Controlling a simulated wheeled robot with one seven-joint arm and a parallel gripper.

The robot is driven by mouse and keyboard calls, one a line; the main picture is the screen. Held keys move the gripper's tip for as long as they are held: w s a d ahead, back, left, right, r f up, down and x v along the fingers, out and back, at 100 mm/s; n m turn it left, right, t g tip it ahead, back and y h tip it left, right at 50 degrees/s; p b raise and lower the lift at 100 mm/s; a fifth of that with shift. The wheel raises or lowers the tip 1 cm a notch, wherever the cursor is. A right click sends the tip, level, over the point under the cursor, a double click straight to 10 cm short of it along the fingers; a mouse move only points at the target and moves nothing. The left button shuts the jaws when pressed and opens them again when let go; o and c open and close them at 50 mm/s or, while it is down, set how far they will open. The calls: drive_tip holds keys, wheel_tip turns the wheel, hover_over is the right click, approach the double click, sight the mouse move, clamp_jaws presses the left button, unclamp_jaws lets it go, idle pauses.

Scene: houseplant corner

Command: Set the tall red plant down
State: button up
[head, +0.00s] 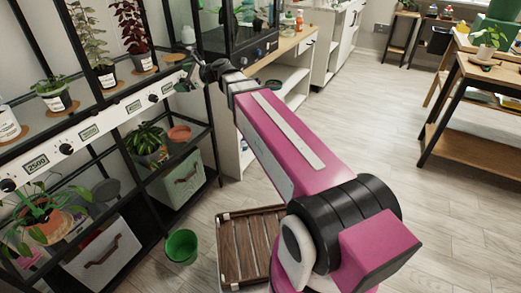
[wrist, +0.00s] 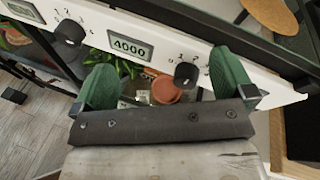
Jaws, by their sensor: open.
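The tall red plant (head: 131,25) has dark red leaves and stands upright in a dark pot with a white label (head: 143,63). It is on a round cork mat on the left shelf. My gripper (head: 187,72) is to the right of the plant, apart from it, near the shelf's front edge. In the wrist view my gripper (wrist: 163,64) shows two green fingers spread wide with nothing held. Behind them is the white shelf front with a 4000 display (wrist: 131,46) and a black knob (wrist: 187,75). The plant is not visible in the wrist view.
A tall green plant (head: 90,35) stands just left of the red one. A bare cork mat (head: 174,57) lies to its right. Lower shelves hold potted plants and bins. A green bucket (head: 181,246) and a wooden slatted crate (head: 236,240) are on the floor. Open floor lies right.

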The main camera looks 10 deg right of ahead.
drive_tip(key=s+d+f+n+g+h, duration=0.25)
drive_tip(key=s+d+f+n, duration=0.2)
drive_tip(key=d+f, duration=0.4)
drive_tip(key=s+d+f+n+g+h, duration=0.1)
drive_tip(key=s+d+f+n+h, duration=0.3)
drive_tip(key=f, duration=0.7)
drive_tip(key=s+d+f+n+g+h, duration=0.1)
drive_tip(key=s+d+f+n+h, duration=0.2)
drive_tip(key=d, duration=0.5)
drive_tip(key=s+d+f+n+g+h, duration=0.2)
drive_tip(key=s+d+f+n+h, duration=0.2)
drive_tip(key=s+d+f+n, duration=0.2)
drive_tip(key=d+f+n, duration=0.1)
drive_tip(key=d+f, duration=0.1)
drive_tip(key=d, duration=0.1)
drive_tip(key=shift+s+f, duration=0.25)
drive_tip(key=shift+f, duration=0.05)
